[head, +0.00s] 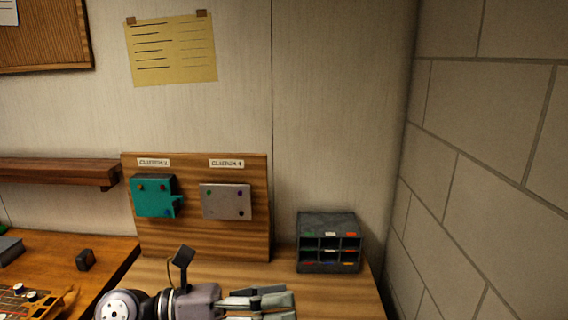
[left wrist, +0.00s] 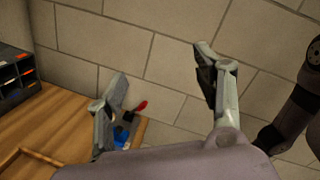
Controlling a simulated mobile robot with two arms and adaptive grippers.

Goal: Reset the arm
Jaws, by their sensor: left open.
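My left gripper (head: 278,302) reaches in from the bottom left of the head view, over the front of the wooden table (head: 340,295). Its fingers point right. In the left wrist view its two fingers (left wrist: 160,75) are spread wide with nothing between them, and a block wall is behind them. My right gripper is not seen in either view.
A dark compartment organizer (head: 329,243) stands at the table's back right. A wooden board (head: 195,245) holds a teal box (head: 153,197) and a grey plate (head: 226,202). In the left wrist view, a red-handled item (left wrist: 140,106) and a blue item (left wrist: 122,134) are near the table edge.

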